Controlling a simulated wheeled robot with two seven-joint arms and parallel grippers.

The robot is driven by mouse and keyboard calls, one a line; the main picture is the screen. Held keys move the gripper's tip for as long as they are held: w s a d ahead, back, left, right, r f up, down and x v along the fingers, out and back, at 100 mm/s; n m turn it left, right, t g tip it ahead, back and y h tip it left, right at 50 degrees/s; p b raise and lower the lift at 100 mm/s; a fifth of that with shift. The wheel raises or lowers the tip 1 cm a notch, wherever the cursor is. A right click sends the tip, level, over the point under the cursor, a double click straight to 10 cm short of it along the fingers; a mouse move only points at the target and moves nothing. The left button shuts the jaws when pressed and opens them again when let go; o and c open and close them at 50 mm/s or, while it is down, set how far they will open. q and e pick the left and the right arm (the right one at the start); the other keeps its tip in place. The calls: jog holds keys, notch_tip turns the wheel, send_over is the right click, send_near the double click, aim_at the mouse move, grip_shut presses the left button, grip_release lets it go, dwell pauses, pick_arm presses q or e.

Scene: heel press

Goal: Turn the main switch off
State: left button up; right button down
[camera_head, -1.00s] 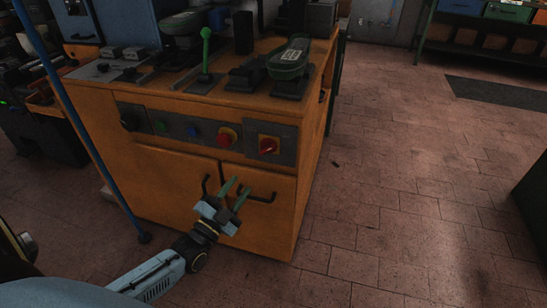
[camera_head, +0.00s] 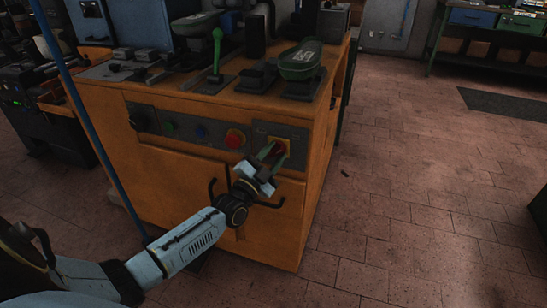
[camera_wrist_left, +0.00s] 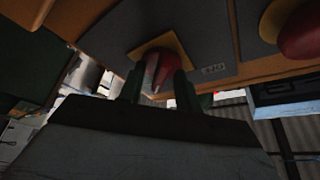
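The main switch (camera_head: 280,146) is a red rotary knob on a yellow plate, set in a grey panel at the right of the orange cabinet's front. It also shows in the left wrist view (camera_wrist_left: 166,66), with a small label beside it. My left gripper (camera_head: 272,153) is at the switch, its green fingers pointing at the knob. In the left wrist view the fingers (camera_wrist_left: 159,82) are apart, and the red knob shows between and beyond their tips. I cannot tell whether they touch it. The fingers partly hide the knob. My right gripper is not in view.
A red mushroom button (camera_head: 235,138) on yellow sits left of the switch, with blue (camera_head: 202,132) and green (camera_head: 169,127) buttons further left. Black door handles (camera_head: 270,203) stick out below. A green-knobbed lever (camera_head: 217,50) stands on top. Floor to the right is clear.

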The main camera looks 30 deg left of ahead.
pick_arm(q)
grip_shut()
